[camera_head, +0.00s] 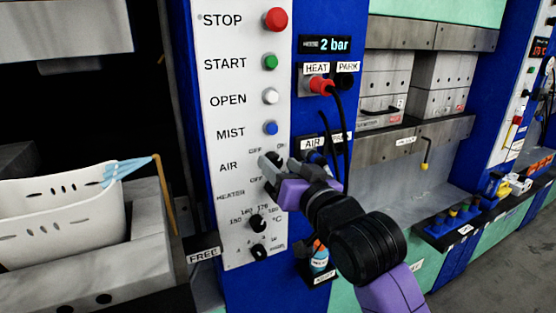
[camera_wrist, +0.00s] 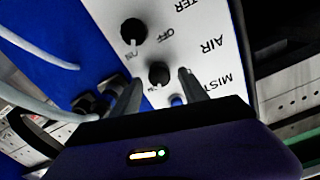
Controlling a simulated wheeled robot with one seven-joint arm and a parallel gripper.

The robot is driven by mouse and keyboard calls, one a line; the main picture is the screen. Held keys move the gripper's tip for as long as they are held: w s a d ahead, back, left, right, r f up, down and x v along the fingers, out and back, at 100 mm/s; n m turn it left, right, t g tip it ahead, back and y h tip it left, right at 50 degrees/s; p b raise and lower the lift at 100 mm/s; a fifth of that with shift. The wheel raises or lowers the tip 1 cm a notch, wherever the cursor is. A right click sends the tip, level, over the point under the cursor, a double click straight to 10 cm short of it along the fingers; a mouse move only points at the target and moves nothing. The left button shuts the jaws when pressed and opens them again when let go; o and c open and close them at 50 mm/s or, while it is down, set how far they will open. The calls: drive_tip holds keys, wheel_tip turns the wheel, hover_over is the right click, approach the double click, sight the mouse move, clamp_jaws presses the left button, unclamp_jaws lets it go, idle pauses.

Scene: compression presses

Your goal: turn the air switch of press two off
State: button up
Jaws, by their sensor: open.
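The white control panel (camera_head: 238,120) carries a label AIR at mid height, below MIST and above HEATER. The air switch is a round black knob (camera_wrist: 159,73), seen clearly in the wrist view. In the head view it is largely hidden by my gripper (camera_head: 268,172). My gripper, also in the wrist view (camera_wrist: 160,77), is open, with one grey finger on either side of the air knob. I cannot tell whether the fingers touch it or which way its pointer is set. No press number shows.
The heater knob (camera_wrist: 133,31) is close beside the air knob, and the blue mist button (camera_head: 270,128) is just above it. Dark cables hang from the red heat plug (camera_head: 321,86) right of the panel. A white basket (camera_head: 60,222) stands at the left.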

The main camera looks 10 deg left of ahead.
drive_tip(key=shift+x, duration=0.85)
drive_tip(key=shift+c, duration=0.4)
clamp_jaws()
drive_tip(key=shift+n, duration=0.4)
drive_tip(key=n+b, duration=0.2)
drive_tip(key=n, duration=0.2)
drive_tip(key=shift+a+f+n, duration=0.1)
drive_tip(key=shift+f+n, duration=0.05)
drive_tip(key=shift+n, duration=0.15)
drive_tip(key=n+b, duration=0.3)
drive_tip(key=n, duration=0.3)
drive_tip(key=shift+s, duration=0.1)
drive_tip(key=shift+n, duration=0.4)
